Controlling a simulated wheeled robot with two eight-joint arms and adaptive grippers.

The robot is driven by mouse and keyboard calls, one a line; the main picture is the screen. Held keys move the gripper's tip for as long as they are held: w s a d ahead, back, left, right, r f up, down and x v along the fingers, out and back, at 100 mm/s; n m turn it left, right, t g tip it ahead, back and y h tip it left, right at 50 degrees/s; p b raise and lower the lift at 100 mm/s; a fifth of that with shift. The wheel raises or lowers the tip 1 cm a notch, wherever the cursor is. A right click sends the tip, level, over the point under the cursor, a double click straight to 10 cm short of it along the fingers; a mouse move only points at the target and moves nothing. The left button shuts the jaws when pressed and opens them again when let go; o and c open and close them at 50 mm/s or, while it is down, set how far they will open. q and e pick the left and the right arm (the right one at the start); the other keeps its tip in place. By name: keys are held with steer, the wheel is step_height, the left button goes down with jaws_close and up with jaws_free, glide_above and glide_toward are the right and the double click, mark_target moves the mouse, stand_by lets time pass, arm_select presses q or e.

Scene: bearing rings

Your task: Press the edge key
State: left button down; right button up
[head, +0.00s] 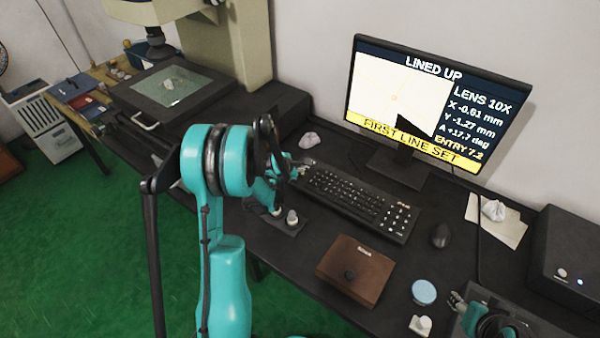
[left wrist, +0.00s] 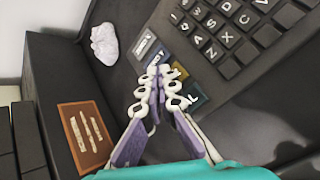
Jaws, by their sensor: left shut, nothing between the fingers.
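The black keyboard (head: 352,203) lies on the desk below the monitor. In the left wrist view several larger, differently coloured keys stand at its left end: a grey one (left wrist: 147,43), a yellowish one (left wrist: 180,72) and a dark teal one (left wrist: 197,96). Their marks are too small to tell which is the edge key. My left gripper (head: 304,163) is shut and empty at this end. Its fingertips, also in the left wrist view (left wrist: 159,72), overlap these keys and partly hide them; I cannot tell whether they touch. My right gripper (head: 456,300) shows partly at the lower right.
The monitor (head: 440,100) reads "LINED UP" and "FIRST LINE SET". A mouse (head: 440,235), a brown box (head: 355,271), a blue-lidded round container (head: 423,292) and crumpled white cloth (head: 493,210) lie around the keyboard. A microscope stage (head: 165,95) stands at the left.

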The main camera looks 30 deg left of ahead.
arm_select(q)
steer(key=shift+f, duration=0.15)
stand_by(0.5)
steer(key=shift+r+p, duration=0.45)
steer(key=shift+r, duration=0.3)
steer(key=shift+r+p, duration=1.7)
steer(key=shift+r, duration=0.9)
steer(key=shift+f, duration=0.1)
